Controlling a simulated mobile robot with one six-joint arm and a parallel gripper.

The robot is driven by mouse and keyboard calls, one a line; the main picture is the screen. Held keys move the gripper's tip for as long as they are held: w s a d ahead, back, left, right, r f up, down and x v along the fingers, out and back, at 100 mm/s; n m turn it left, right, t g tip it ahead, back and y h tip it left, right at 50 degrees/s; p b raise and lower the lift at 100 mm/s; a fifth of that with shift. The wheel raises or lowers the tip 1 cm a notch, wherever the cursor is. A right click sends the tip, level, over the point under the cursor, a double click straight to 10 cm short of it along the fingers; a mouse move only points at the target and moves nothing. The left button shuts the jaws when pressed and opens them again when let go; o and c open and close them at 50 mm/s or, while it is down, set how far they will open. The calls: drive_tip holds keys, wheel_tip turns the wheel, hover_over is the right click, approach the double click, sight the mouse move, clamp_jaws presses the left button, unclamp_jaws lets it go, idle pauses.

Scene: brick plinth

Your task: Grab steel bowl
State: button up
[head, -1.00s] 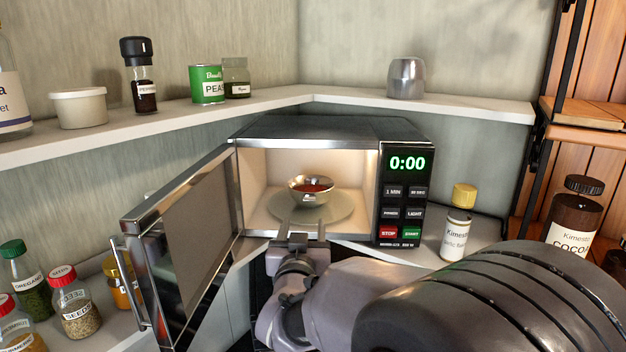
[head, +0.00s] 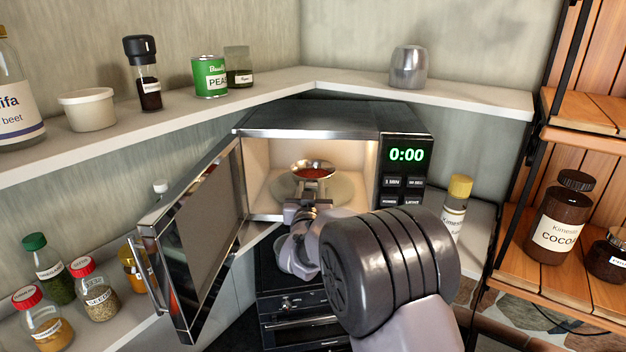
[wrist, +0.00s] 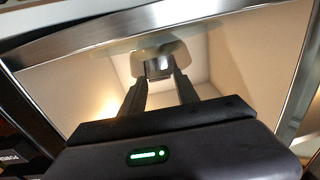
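The steel bowl (head: 304,166) holds something red and sits on the round glass turntable (head: 346,190) inside the open microwave (head: 300,133). My gripper (head: 306,197) reaches in through the opening at the front of the bowl and hides its lower part in the head view. In the wrist view my gripper's two fingers (wrist: 160,76) are apart, pointing at the bowl (wrist: 158,50). The fingertips are very close to the bowl; I cannot tell whether they touch it.
The microwave door (head: 195,240) stands swung open on the left. Spice jars (head: 97,290) stand on the lower left shelf. A yellow-capped bottle (head: 454,215) stands right of the microwave. The upper shelf (head: 330,80) holds a can, jars and a grey metal container.

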drive_tip(key=shift+w, duration=0.1)
clamp_jaws()
drive_tip(key=shift+f, duration=0.25)
idle(0.8)
